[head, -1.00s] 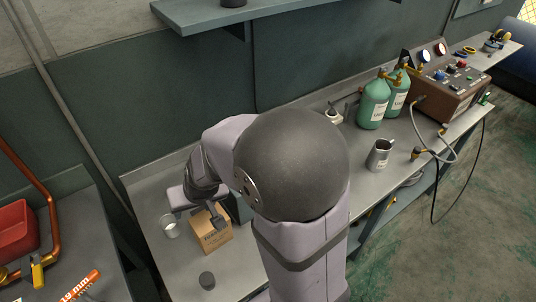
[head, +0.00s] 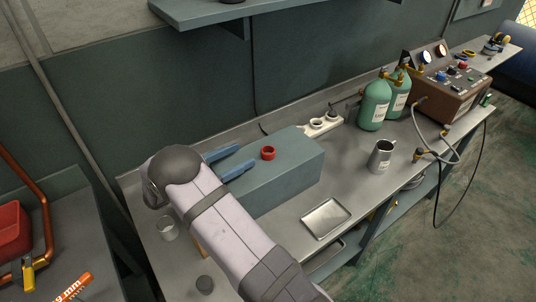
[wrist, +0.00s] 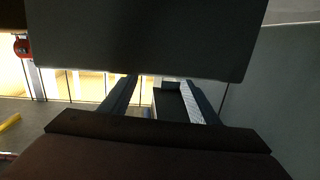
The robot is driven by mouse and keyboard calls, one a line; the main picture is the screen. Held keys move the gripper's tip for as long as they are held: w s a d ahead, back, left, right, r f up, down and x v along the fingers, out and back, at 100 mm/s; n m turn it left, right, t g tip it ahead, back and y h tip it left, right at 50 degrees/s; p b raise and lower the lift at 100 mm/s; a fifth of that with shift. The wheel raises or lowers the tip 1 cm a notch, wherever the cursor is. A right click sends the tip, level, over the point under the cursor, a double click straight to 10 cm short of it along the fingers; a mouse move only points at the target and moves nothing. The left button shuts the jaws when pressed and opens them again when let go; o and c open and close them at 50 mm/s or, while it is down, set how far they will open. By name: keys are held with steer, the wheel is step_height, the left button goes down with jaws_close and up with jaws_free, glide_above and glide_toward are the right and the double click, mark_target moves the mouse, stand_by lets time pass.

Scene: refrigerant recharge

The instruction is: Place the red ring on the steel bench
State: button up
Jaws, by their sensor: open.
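The red ring (head: 268,153) rests on top of the grey-blue block (head: 290,180), which stands on the steel bench (head: 290,228). My gripper (head: 248,155) is open, its two blue fingers spread and pointing right toward the ring. The fingertips are just left of the ring in the head view, with nothing visibly held. Whether they touch the block cannot be told. In the wrist view my gripper's fingers (wrist: 165,85) show apart, with a dark surface across the top; the ring cannot be made out there.
A steel tray (head: 326,218), a metal mug (head: 381,156), a white socket strip (head: 322,124) and green cylinders (head: 373,104) stand right of the block. A glass (head: 168,228) and a dark cylinder (head: 205,285) are at left. My arm hides most of the cardboard box.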

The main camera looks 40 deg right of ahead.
mark_target(262, 152)
steer(key=shift+s+a+f+m+g, duration=0.15)
steer(key=shift+s+m+g, duration=0.15)
steer(key=shift+s+g, duration=0.6)
steer(key=shift+s+d+p, duration=0.15)
steer(key=shift+d+p, duration=1.9)
steer(key=shift+d, duration=1.3)
steer(key=shift+d+f, duration=0.15)
steer(key=shift+d, duration=0.2)
steer(key=c, duration=1.2)
step_height(262, 152, up, 10)
steer(key=b, duration=0.2)
steer(key=shift+b, duration=0.35)
